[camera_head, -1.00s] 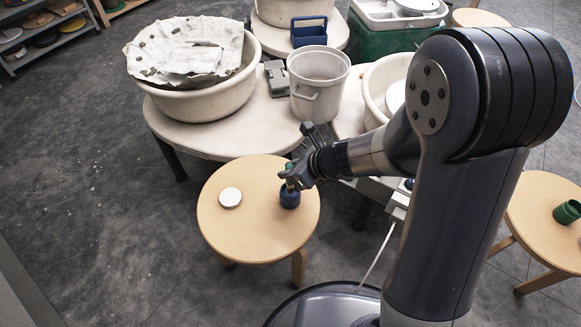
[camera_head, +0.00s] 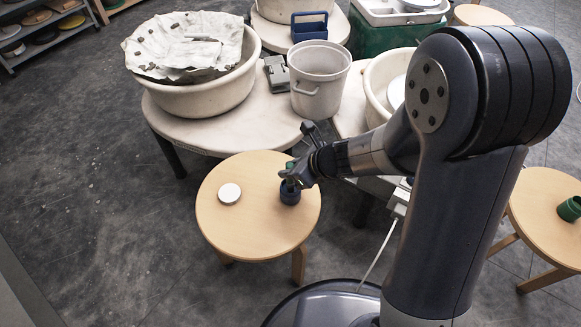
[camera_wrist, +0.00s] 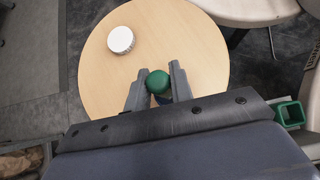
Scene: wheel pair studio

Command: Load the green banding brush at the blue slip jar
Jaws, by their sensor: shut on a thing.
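My gripper (camera_head: 290,179) is shut on the green banding brush, whose round green end (camera_wrist: 158,82) shows between the fingers in the wrist view. The blue slip jar (camera_head: 290,194) stands on a round wooden stool (camera_head: 240,233), directly below my gripper. The brush points down at the jar's mouth. Its lower end is hidden, and I cannot tell how deep it is in the jar. In the wrist view a little blue of the jar (camera_wrist: 162,100) shows under the brush.
A white round disc (camera_head: 229,193), perhaps a lid, lies on the stool's left. Behind stand a white bucket (camera_head: 318,83), a large basin (camera_head: 205,98) and a blue caddy (camera_head: 309,27). A green cup (camera_head: 569,209) is on another stool at right.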

